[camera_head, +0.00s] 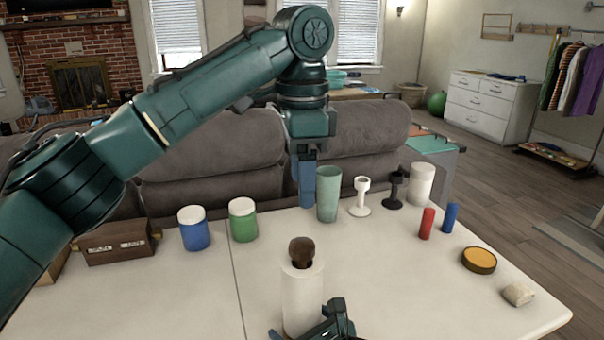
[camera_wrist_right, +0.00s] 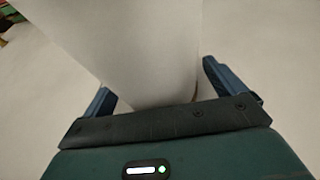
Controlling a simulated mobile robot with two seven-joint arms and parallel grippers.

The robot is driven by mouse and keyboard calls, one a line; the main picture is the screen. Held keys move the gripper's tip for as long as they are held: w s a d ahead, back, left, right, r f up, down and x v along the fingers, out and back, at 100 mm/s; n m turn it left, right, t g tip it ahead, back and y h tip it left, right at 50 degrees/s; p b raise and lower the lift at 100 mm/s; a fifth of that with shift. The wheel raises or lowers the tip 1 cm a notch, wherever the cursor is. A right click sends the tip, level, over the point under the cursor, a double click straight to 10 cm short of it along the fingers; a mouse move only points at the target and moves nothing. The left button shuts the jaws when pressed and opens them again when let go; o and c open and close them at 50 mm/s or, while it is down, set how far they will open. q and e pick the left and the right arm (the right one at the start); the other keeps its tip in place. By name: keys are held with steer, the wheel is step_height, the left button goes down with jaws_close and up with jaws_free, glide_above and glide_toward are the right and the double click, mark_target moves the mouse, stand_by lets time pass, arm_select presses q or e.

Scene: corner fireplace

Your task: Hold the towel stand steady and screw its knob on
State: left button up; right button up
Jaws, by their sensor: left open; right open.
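The towel stand stands upright on the white table, its white roll (camera_head: 302,298) around the post. A brown knob (camera_head: 301,248) is at its top; I cannot tell whether it is threaded on or just resting. My left gripper (camera_head: 307,190) points down near the table's back edge, left of the green cup, apart from the stand and empty. My right gripper (camera_head: 328,328) is low at the stand's front right. In the right wrist view the roll (camera_wrist_right: 145,50) stands between the open blue fingers of this gripper (camera_wrist_right: 158,85), with gaps at the sides. The stand's base is hidden.
Behind the stand are a green cup (camera_head: 328,194), white (camera_head: 361,197) and black (camera_head: 394,188) stands and a white cylinder (camera_head: 420,185). Blue (camera_head: 194,230) and green (camera_head: 243,221) jars stand left. Red (camera_head: 427,223) and blue (camera_head: 450,218) cylinders stand right. Table space around the stand is clear.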

steer(key=p+v, duration=0.1)
steer(key=v, duration=1.2)
steer(key=shift+d+p, duration=0.15)
steer(key=shift+p, duration=0.15)
steer(key=shift+s, duration=0.15)
